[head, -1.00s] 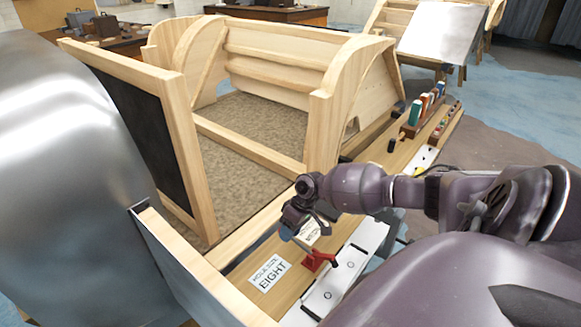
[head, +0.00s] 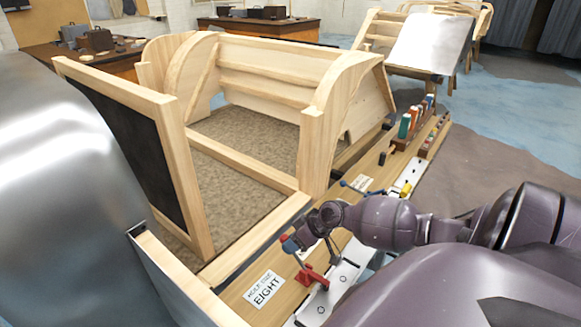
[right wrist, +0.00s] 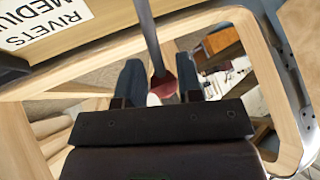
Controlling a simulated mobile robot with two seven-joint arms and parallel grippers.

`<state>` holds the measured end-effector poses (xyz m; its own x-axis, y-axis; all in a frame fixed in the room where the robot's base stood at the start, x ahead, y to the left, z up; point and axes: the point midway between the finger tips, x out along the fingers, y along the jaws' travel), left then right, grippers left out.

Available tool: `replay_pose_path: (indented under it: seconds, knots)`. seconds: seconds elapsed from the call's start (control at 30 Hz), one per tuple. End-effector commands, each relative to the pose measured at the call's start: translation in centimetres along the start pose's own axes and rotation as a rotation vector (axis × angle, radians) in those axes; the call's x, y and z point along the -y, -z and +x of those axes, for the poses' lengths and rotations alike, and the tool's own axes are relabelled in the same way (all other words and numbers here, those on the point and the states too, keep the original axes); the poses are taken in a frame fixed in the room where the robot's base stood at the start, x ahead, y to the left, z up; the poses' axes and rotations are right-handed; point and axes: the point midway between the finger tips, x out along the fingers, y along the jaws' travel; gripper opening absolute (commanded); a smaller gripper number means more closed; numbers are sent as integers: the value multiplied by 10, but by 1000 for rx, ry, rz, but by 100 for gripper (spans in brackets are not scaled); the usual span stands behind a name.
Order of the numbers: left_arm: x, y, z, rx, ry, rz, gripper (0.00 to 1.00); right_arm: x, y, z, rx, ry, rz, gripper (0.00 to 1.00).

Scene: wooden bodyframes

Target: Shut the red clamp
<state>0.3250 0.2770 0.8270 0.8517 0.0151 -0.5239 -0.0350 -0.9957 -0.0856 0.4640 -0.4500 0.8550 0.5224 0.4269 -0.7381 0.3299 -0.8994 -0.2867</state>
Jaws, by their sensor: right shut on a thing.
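The red clamp (head: 311,277) is fixed near the front of the wooden bench strip, beside a white sign reading EIGHT (head: 265,290). Its lever rises from the red base up and to the left. My right gripper (head: 289,243) is shut on the lever's end, above and slightly left of the base. In the right wrist view, the metal lever with its dark red knob (right wrist: 162,86) lies between the two blue-grey fingers (right wrist: 160,82). The clamp's base is out of that view. My left gripper is not in view.
A wooden body frame (head: 312,140) stands behind the strip, with a dark-panelled door (head: 135,150) at left. Farther along the strip are a blue-handled clamp (head: 357,188), a yellow item (head: 405,189) and a rack of coloured items (head: 410,122). A metal plate (head: 335,287) lies right of the clamp.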

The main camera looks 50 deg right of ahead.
Motion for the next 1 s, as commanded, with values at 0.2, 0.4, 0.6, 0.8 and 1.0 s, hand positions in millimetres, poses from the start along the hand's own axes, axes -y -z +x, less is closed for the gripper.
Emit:
replay_pose_path:
  seconds: [0.2,0.4,0.6,0.8,1.0]
  knots:
    - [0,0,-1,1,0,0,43,0,-2,-1,6,1,2,0]
    - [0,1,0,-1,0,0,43,0,-3,-1,7,1,2,0]
    - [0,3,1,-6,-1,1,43,0,-2,-1,6,1,2,58]
    - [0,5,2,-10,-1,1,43,0,-2,-1,4,1,2,58]
    - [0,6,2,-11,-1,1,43,0,-2,-8,3,-1,2,58]
